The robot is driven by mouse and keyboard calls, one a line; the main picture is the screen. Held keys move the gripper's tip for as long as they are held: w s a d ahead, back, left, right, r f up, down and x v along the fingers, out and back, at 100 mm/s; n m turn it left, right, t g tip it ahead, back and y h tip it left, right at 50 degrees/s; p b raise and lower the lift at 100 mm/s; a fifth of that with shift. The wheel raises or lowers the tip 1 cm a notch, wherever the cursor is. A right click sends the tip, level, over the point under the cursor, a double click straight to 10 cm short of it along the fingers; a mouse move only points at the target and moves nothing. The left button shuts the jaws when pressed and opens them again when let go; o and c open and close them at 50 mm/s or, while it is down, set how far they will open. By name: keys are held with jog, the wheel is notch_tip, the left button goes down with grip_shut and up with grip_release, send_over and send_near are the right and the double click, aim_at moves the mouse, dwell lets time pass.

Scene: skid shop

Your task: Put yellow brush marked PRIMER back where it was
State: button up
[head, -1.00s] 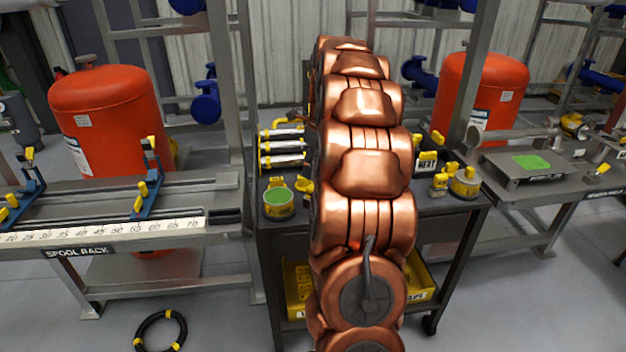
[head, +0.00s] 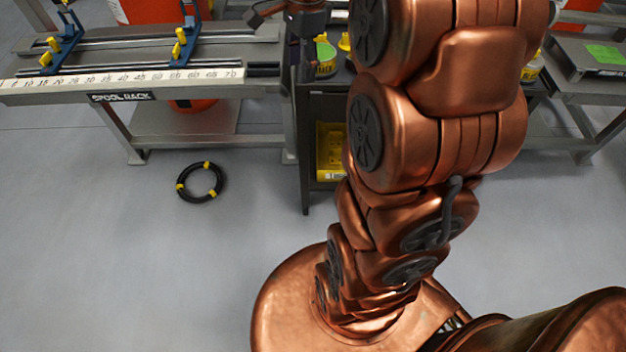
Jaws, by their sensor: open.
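The yellow brush marked PRIMER cannot be made out; no such marking is legible in the head view. My gripper (head: 292,38), dark grey, is at the top, above the left edge of the dark cart (head: 318,105). Its fingers look apart, with nothing visible between them. Just right of it on the cart top is a yellow tin with a green top (head: 325,60), and beside that a small yellow item (head: 344,42), partly cut off by my arm. My copper arm hides most of the cart top.
The spool rack bench (head: 190,75) with a ruler strip and blue-yellow clamps stands left of the cart. A yellow bin (head: 330,150) sits on the cart's lower shelf. A black hose ring (head: 201,182) lies on open floor. Another bench (head: 580,75) is at right.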

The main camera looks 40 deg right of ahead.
jog(key=s+a+f+n+g, duration=0.1)
jog(key=s+a+f+n, duration=0.2)
jog(key=s+a+n, duration=0.4)
jog(key=s+a+f+n+g+h, duration=0.1)
jog(key=s+a+f+n, duration=0.2)
jog(key=s+a+n, duration=0.5)
jog(key=s+n, duration=0.4)
jog(key=s, duration=0.4)
jog(key=shift+f+n, duration=0.25)
jog(key=shift+n, duration=0.15)
jog(key=shift+s, duration=0.1)
notch_tip(320, 180, up, 10)
jog(key=p, duration=0.9)
jog(key=shift+f+p, duration=0.15)
jog(key=shift+p, duration=0.15)
